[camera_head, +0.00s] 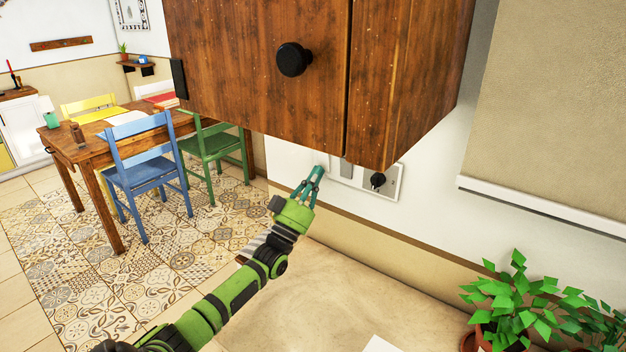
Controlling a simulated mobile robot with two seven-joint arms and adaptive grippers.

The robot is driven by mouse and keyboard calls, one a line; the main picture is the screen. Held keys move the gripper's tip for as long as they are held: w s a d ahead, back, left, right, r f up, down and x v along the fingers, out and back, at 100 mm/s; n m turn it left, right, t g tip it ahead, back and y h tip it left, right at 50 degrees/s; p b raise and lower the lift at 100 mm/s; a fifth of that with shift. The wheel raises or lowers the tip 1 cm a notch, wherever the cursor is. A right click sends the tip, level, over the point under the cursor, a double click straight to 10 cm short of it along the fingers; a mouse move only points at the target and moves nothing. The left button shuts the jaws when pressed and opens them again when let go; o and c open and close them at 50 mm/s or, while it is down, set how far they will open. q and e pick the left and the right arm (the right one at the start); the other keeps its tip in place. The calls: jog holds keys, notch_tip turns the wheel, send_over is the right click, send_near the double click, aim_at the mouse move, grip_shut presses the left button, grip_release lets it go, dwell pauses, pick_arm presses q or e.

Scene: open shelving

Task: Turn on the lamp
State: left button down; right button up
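No lamp shows in the head view. A pale wall plate (393,186) is on the white wall under the wooden cabinet, with a black plug or knob (378,180) on it. A grey part (346,169) sits on the panel further left, partly hidden by the cabinet. My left gripper (319,170), green with teal fingers, is below the cabinet's lower edge, just left of the panel in the picture. Its fingertips come together and hold nothing visible. Whether they touch the panel I cannot tell. My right gripper is out of view.
The wooden cabinet (265,95) with a black knob (293,59) hangs close above my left gripper. A beige counter (310,295) lies below, mostly clear. A potted plant (520,300) stands at the right. A table (95,150) and chairs are at the left.

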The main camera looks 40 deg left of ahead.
pick_arm(q)
jog(key=v, duration=0.7)
jog(key=shift+f, duration=0.2)
jog(key=shift+s, duration=0.15)
